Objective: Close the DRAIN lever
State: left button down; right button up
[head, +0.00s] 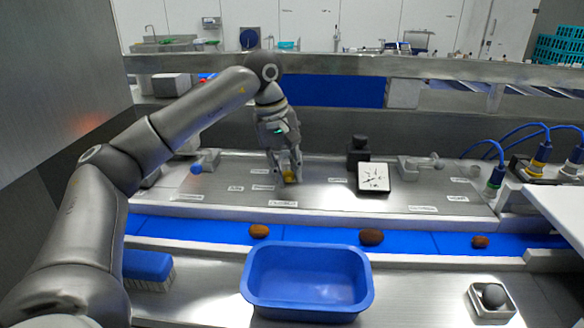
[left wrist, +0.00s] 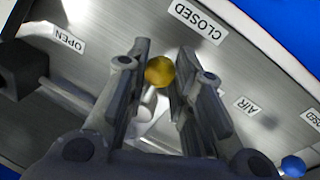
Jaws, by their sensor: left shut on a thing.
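A yellow ball knob (head: 290,177) of a lever shows on the steel panel in the head view. The knob also shows in the left wrist view (left wrist: 159,72), between my left gripper's fingers. My left gripper (head: 289,168) points down at the panel and is shut on this knob. The knob is close to a CLOSED label (left wrist: 198,20); an OPEN label (left wrist: 54,37) is farther left. Most of the lever's arm is hidden by the fingers. I cannot read the word DRAIN on any label. My right gripper is not in view.
A blue-knobbed lever (head: 197,168) is left and a grey-knobbed lever (head: 433,161) right. In front are a blue belt (head: 325,237) with brown dates, a blue tub (head: 252,272) and a brush (head: 147,264).

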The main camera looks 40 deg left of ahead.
pick_arm(q)
jog(key=shift+s+a+m, duration=0.2)
jog(key=shift+a+m, duration=0.1)
jog(key=shift+m, duration=0.4)
jog(key=c, duration=1.2)
grip_release()
notch_tip(320, 180, up, 12)
jog(key=s+a, duration=0.1)
jog(key=shift+s+a, duration=0.3)
jog(key=shift+a, duration=0.1)
jog(key=shift+f, duration=0.1)
